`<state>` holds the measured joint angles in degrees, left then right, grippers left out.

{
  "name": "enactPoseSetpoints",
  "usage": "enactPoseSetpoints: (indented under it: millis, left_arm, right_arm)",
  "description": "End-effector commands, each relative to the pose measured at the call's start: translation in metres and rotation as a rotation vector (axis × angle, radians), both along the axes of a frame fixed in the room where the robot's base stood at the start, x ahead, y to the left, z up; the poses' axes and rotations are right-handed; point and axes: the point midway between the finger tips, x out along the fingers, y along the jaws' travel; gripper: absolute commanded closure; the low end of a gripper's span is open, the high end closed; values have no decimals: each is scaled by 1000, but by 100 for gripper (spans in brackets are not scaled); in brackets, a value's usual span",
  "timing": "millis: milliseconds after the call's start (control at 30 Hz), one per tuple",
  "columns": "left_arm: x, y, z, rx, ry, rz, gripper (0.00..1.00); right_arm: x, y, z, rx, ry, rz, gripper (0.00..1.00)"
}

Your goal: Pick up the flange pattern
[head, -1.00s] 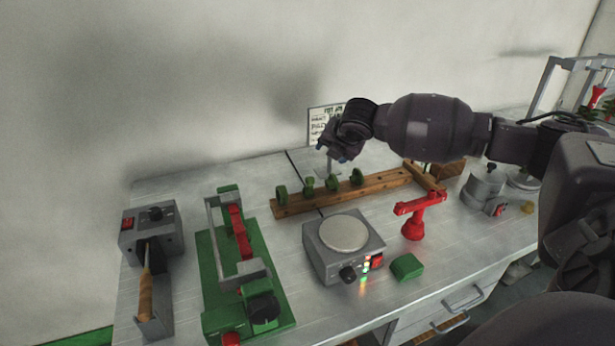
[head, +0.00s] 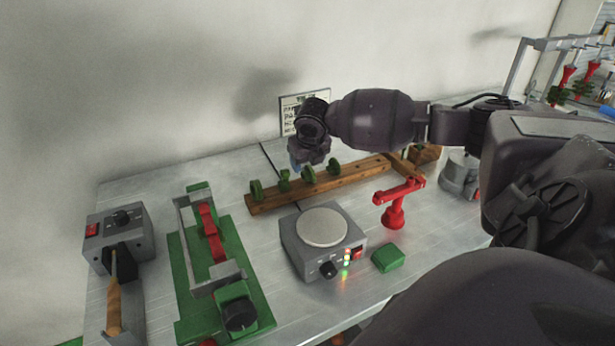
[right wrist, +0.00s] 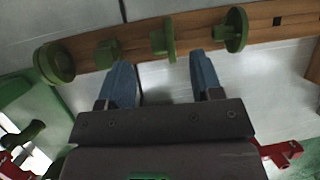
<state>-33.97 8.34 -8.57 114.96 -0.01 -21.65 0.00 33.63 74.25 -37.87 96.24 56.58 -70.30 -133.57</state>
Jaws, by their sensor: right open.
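Several green wax patterns stand in a row on a wooden rack (head: 352,180). From left to right they are a thick round one (head: 257,190), a small blocky one (head: 284,180), a thin plate-like one with a stub (head: 309,174) and a disc with a hub (head: 334,167). I cannot tell for certain which is the flange pattern. My right gripper (head: 304,165) is over the back of the rack, open and empty. In the right wrist view its blue fingers (right wrist: 162,68) straddle the line to the plate-like pattern (right wrist: 163,38), without gripping it. My left gripper is out of view.
A grey hot plate (head: 322,228), a red stand (head: 396,203) and a green block (head: 388,258) stand in front of the rack. A green clamp fixture (head: 255,290) and a grey soldering station (head: 118,232) are at left. A card (head: 292,104) stands behind.

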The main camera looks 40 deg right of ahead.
Motion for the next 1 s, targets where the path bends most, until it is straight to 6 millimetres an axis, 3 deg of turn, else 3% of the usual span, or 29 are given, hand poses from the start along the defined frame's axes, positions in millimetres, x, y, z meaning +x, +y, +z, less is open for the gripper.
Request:
enactPoseSetpoints:
  millis: [267,600,900,1000]
  left_arm:
    - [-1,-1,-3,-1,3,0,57]
    - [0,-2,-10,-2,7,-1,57]
    - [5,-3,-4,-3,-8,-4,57]
    - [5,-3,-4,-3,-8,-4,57]
  right_arm:
    - [7,-5,-17,0,0,-2,40]
    - [21,-16,-54,-2,-1,-2,40]
    - [22,-16,-55,-1,-3,-1,40]
    - [22,-16,-55,-1,-3,-1,56]
